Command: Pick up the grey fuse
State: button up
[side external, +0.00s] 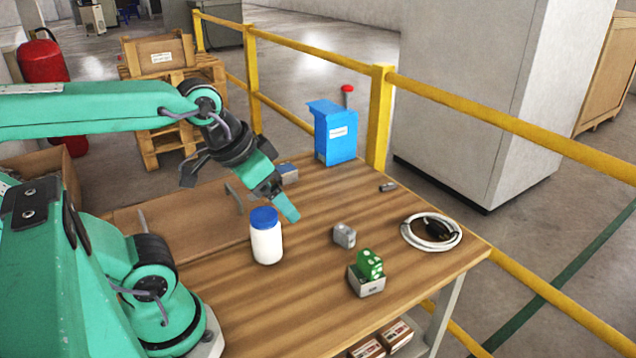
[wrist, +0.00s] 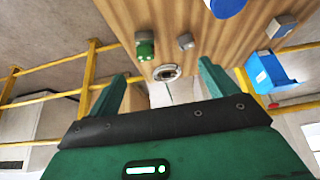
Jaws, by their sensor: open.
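A small dark grey cylinder (side external: 388,187), which looks like the grey fuse, lies on the wooden table toward the back right, between the blue bin and the coiled cable. I cannot make it out in the wrist view, where a finger may hide it. A grey block (side external: 344,235) sits nearer the table's middle; it also shows in the wrist view (wrist: 186,40). My gripper (side external: 285,208) is above the table by the white bottle, left of both grey things. Its two fingers (wrist: 164,86) stand apart, with nothing held between them.
A white bottle with a blue lid (side external: 266,240) stands close to my gripper. A small box (side external: 287,173) is behind it. A blue bin (side external: 336,133) stands at the back edge, a green item in a tray (side external: 367,283) in front, a coiled cable (side external: 406,238) at right. Yellow rails (side external: 470,115) run behind.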

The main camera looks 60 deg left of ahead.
dwell(0.3)
jog(key=shift+c, duration=0.8)
jog(key=shift+w, duration=0.15)
jog(key=n+g, duration=0.3)
jog(key=g, duration=0.2)
send_over(344, 228)
jog(key=f, duration=1.4)
jog(key=shift+s+d+f, duration=0.2)
jog(key=shift+s+f, duration=0.15)
jog(key=shift+w+a+f+g, duration=0.2)
jog(key=shift+w+f+g, duration=0.1)
jog(key=shift+f, duration=0.35)
jog(key=shift+f, duration=0.1)
